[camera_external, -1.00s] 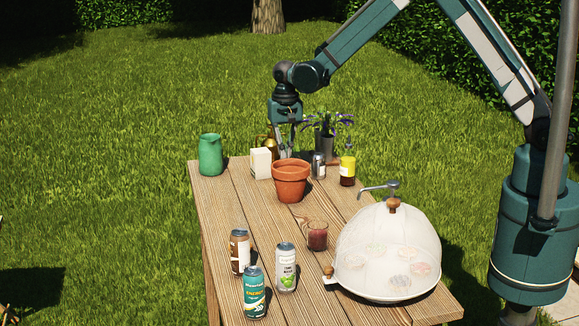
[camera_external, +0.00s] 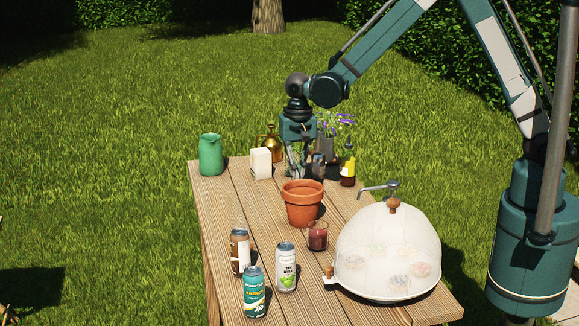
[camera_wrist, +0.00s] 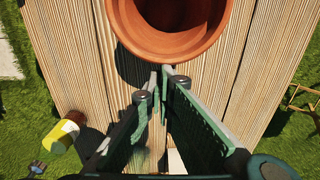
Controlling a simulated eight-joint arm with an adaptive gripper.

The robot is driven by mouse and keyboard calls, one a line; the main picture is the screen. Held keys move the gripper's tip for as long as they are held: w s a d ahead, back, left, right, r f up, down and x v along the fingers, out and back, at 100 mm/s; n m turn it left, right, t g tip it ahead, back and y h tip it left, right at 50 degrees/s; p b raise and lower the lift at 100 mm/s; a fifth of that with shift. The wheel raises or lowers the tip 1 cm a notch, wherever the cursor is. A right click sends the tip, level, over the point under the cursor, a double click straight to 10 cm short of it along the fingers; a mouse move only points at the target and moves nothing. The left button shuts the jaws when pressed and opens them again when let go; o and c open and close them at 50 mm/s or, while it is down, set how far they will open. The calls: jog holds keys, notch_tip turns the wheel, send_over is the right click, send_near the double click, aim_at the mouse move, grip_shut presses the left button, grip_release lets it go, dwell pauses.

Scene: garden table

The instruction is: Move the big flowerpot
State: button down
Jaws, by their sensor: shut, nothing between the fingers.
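The big flowerpot (camera_external: 303,206) is an empty terracotta pot standing upright in the middle of the wooden table (camera_external: 225,195). My gripper (camera_external: 297,173) is low behind the pot, on its far side, with its fingers pointing down. In the wrist view the pot (camera_wrist: 172,48) fills the top, its rim just ahead of my shut fingertips (camera_wrist: 161,73). Nothing is between the fingers. I cannot tell if the tips touch the pot wall.
A dark red candle glass (camera_external: 318,237) stands close at the pot's front right. A mesh dome (camera_external: 390,250) is at the right, several cans (camera_external: 285,270) in front. A white carton (camera_external: 261,163), green jug (camera_external: 210,155) and yellow-labelled bottle (camera_external: 347,168) stand behind.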

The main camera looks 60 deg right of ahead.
jog(key=shift+s+a, duration=0.65)
jog(key=shift+w+d, duration=0.1)
notch_tip(320, 180, up, 10)
jog(key=w+d, duration=0.2)
jog(key=shift+w+d, duration=0.35)
jog(key=shift+r, duration=0.1)
dwell(0.6)
